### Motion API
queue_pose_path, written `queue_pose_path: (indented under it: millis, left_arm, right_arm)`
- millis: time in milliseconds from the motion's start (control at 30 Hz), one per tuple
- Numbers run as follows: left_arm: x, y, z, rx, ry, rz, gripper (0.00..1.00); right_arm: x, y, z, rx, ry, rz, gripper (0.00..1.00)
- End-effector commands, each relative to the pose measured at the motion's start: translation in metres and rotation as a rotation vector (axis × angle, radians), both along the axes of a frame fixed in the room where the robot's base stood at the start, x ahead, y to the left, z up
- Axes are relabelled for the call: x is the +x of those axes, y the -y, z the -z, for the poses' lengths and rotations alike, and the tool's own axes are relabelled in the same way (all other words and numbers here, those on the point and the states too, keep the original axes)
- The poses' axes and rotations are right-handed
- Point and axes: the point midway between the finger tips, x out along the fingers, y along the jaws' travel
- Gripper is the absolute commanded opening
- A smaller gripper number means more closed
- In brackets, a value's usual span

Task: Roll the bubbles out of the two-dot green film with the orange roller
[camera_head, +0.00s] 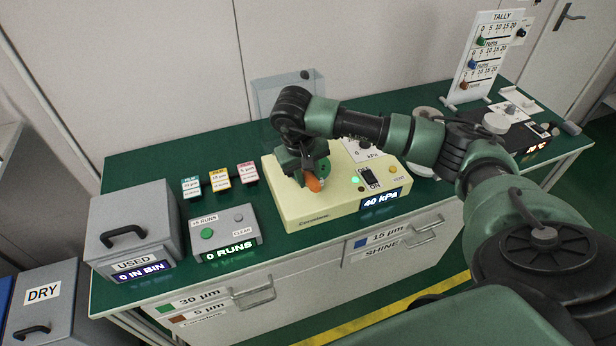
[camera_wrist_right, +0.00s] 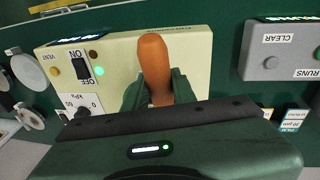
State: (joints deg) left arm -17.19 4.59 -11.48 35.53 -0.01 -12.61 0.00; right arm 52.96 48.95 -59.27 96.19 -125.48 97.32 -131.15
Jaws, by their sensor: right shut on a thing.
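My right gripper (camera_head: 312,180) is above the cream vacuum box (camera_head: 290,213) and is shut on the orange roller (camera_head: 314,185). In the right wrist view the roller (camera_wrist_right: 153,60) is an orange rounded bar between the two fingers of the gripper (camera_wrist_right: 156,84). The box's top plate is mostly hidden under my wrist. I cannot make out the two-dot green film or its bubbles, nor tell whether the roller touches the plate. The box's display (camera_head: 381,200) reads 40 kPa and its green lamp (camera_head: 355,180) is lit. My left gripper is out of view.
A counter box (camera_head: 224,233) reads 0 RUNS, left of the vacuum box. A grey USED bin (camera_head: 135,228) reads 0 IN BIN. Small film packs (camera_head: 219,178) stand behind the counter box. A clear lid (camera_head: 275,100) stands upright behind my wrist. A TALLY board (camera_head: 480,60) stands far right.

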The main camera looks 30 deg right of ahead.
Motion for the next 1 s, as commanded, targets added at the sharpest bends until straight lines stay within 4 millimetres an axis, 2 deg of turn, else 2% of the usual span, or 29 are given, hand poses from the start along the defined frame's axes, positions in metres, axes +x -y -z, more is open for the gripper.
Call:
queue_pose_path:
  millis: [33,700,1000]
  left_arm:
    - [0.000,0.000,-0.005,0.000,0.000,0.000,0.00]
    - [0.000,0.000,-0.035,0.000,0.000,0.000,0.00]
    - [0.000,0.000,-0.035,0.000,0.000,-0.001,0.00]
  right_arm:
    - [0.000,0.000,-0.008,0.000,0.002,0.000,0.00]
    - [0.001,0.000,-0.061,-0.001,0.002,0.000,0.00]
    - [0.000,0.000,-0.063,0.000,0.002,0.000,0.00]
